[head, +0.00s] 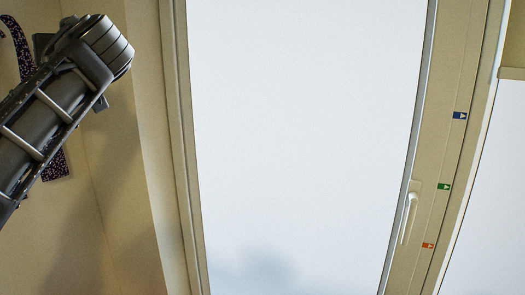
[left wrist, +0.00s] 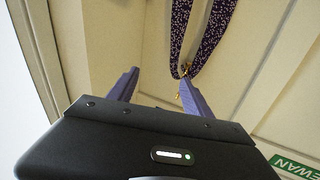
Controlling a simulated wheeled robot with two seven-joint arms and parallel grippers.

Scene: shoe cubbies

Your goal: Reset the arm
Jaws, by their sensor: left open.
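My left gripper (left wrist: 159,74) is open in the left wrist view, with two bluish-purple fingers apart beyond its black body. Nothing shows held between them. A dark speckled strap (left wrist: 178,38) with a small gold clasp hangs at the right fingertip; whether they touch I cannot tell. In the head view my left arm comes in from the left, raised in front of the wall, and its fingers cannot be made out there. The strap (head: 20,48) shows partly behind it. My right gripper is in neither view.
A tall window (head: 305,130) with a beige frame fills the middle of the head view. Its white handle (head: 408,217) is at the lower right, beside small coloured stickers (head: 443,187). A green sign (left wrist: 294,165) with white letters is at the lower right of the left wrist view.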

